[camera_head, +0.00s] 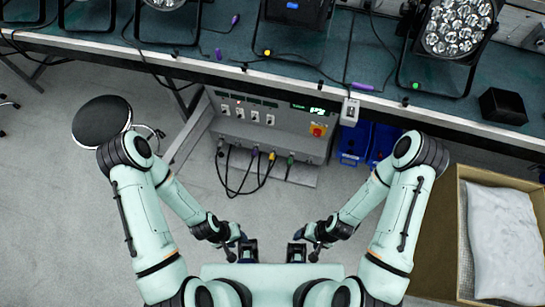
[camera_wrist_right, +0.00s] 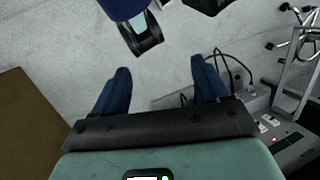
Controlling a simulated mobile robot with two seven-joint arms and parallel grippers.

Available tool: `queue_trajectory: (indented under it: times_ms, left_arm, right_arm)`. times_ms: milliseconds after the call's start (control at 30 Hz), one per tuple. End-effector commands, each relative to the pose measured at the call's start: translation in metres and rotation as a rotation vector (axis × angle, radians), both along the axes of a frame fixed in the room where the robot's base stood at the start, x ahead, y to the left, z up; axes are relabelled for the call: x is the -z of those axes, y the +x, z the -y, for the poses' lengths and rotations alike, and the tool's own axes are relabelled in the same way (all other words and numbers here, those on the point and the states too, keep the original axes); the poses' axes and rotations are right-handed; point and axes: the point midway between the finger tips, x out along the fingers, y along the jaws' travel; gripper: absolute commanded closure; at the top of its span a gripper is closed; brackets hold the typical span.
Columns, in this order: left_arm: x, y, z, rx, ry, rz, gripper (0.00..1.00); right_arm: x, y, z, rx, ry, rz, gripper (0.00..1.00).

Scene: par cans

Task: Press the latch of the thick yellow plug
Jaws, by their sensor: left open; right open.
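A grey power unit (camera_head: 235,128) stands on the floor under the bench, with several plugs along its lower front edge. One plug with a yellow lead (camera_head: 270,160) sits among them, left of a green one; its latch is too small to make out. My left gripper (camera_head: 247,250) is open and empty, low in the middle and well apart from the plugs. My right gripper (camera_head: 297,252) is open and empty beside it. In the right wrist view its two blue fingers (camera_wrist_right: 160,88) are spread over bare floor, with my left gripper (camera_wrist_right: 142,35) above them.
The bench (camera_head: 225,75) with par cans (camera_head: 458,30) and loose cables runs above the power unit. A round stool (camera_head: 102,121) stands left, blue bins (camera_head: 354,142) stand right of the unit, and an open carton (camera_head: 438,245) is at far right. Floor before the unit is mostly clear.

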Motion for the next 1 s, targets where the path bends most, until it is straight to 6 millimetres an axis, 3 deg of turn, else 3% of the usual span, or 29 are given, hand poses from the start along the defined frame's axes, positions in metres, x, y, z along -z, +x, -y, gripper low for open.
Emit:
queue_trajectory:
  times_ms: [267,500,1000]
  left_arm:
    - [0.0,-0.0001,0.0,0.0,0.0,0.0,0.57]
    - [0.0,0.0,0.0,0.0,0.0,0.0,0.57]
    - [0.0,0.0,0.0,0.0,0.0,0.0,0.57]
  right_arm:
    - [0.0,-0.0001,0.0,0.0,0.0,0.0,0.25]
    - [0.0,0.0,0.0,0.0,0.0,0.0,1.0]
    - [0.0,0.0,0.0,0.0,0.0,0.0,1.0]
